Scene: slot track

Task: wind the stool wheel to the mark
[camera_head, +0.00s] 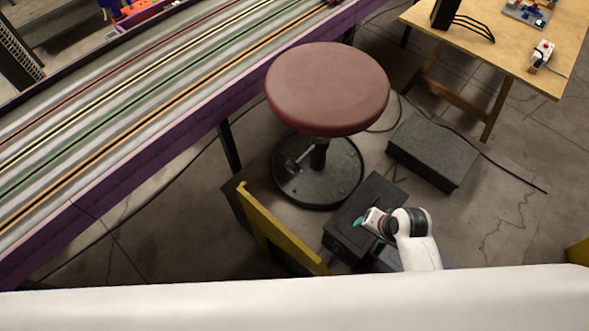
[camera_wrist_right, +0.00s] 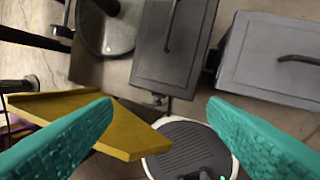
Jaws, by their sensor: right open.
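The stool has a round red-brown seat (camera_head: 326,85), a dark post (camera_head: 319,155) and a round black base (camera_head: 330,188). A small dark part with a pale rod (camera_head: 291,167) sits beside the post, above the base; I cannot tell if it is the wheel. No mark can be made out. My right gripper (camera_head: 360,221) is below and right of the stool in the head view, over a dark box. Its teal fingers (camera_wrist_right: 160,106) are wide apart with nothing between them. The stool base (camera_wrist_right: 117,38) shows at the top left of the wrist view. My left gripper is out of view.
A dark handled box (camera_head: 378,193) lies under my right gripper, with a grey box (camera_head: 432,153) behind it. A yellow board (camera_head: 270,225) stands to the left. The slot track (camera_head: 120,110) and a wooden table (camera_head: 550,75) flank the stool. Cables cross the floor.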

